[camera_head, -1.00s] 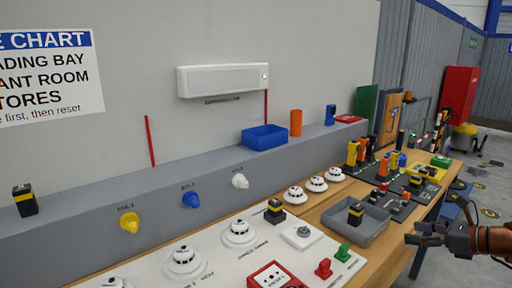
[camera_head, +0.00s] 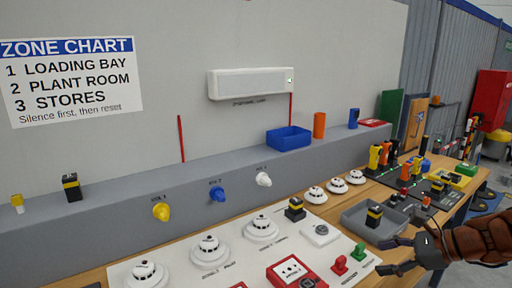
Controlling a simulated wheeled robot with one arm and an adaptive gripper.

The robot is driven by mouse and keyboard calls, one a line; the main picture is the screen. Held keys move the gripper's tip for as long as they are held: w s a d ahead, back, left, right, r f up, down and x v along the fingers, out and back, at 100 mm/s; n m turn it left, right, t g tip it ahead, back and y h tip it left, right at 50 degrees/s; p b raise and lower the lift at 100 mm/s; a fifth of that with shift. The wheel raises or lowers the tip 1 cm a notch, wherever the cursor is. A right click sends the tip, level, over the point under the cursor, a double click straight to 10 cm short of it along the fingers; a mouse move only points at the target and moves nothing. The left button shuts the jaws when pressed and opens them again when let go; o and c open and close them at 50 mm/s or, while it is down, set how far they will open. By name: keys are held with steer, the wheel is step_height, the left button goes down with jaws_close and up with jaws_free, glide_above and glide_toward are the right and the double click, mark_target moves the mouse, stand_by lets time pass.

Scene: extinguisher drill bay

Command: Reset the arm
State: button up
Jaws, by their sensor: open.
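My gripper (camera_head: 388,256) is at the lower right, over the front edge of the bench, with its fingers apart and nothing between them. It points left, just in front of the grey tray (camera_head: 352,224). The arm behind it comes in from the right edge. A white panel (camera_head: 262,272) on the bench carries several white round detectors (camera_head: 210,250), a red call point box (camera_head: 296,272), a black and yellow block (camera_head: 295,209) and small red (camera_head: 341,265) and green (camera_head: 358,253) pieces. Another black and yellow block (camera_head: 374,216) stands in the tray.
A grey ledge (camera_head: 115,213) behind the bench bears yellow (camera_head: 161,211), blue (camera_head: 217,194) and white (camera_head: 263,179) knobs, a blue bin (camera_head: 289,138) and an orange cylinder (camera_head: 319,125). A zone chart (camera_head: 70,80) hangs on the wall. Several tools crowd the bench's far right.

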steer(key=s+a+n+g+h+p, duration=0.3)
steer(key=s+a+n+g, duration=0.4)
steer(key=s+a+n, duration=0.7)
steer(key=s+a+n+g+h+p, duration=0.1)
steer(key=s+n+h+p, duration=0.1)
steer(key=s+n+h, duration=0.3)
steer(key=s+n, duration=0.3)
steer(key=s, duration=0.4)
steer(key=shift+s+a+f+h, duration=0.15)
steer(key=shift+a+h, duration=0.15)
steer(key=shift+a, duration=0.05)
